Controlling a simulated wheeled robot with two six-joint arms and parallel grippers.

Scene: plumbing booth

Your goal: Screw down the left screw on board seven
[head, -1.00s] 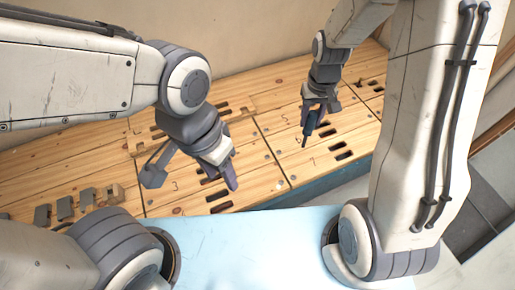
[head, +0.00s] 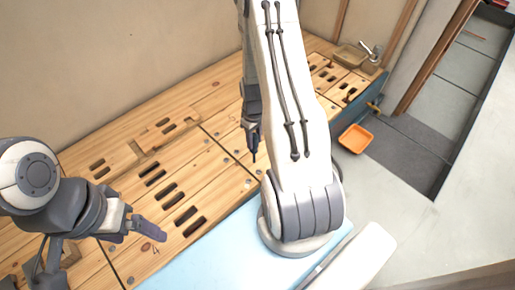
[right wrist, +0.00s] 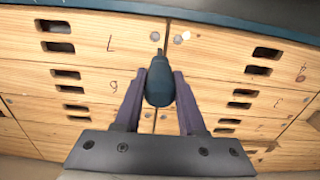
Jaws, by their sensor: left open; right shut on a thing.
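My right gripper (right wrist: 158,95) is shut on a dark teal screwdriver (right wrist: 159,85), whose bit points away from the jaws. In the head view the screwdriver (head: 254,150) points down over the boards beside my right arm. Board seven (right wrist: 90,30) shows in the right wrist view, with its number upside down, left of a seam. A screw head (right wrist: 155,37) sits near that seam, just beyond the bit tip. I cannot tell whether the bit touches it. In the head view my right arm hides most of board seven. My left gripper (head: 135,233) is open and empty over the boards at lower left.
Other slotted boards (head: 160,190) with screw heads cover the bench. A second bright screw head (right wrist: 186,35) lies across the seam from board seven. An orange tray (head: 355,138) stands beyond the bench's right end. A light blue surface (head: 205,255) lies along the front.

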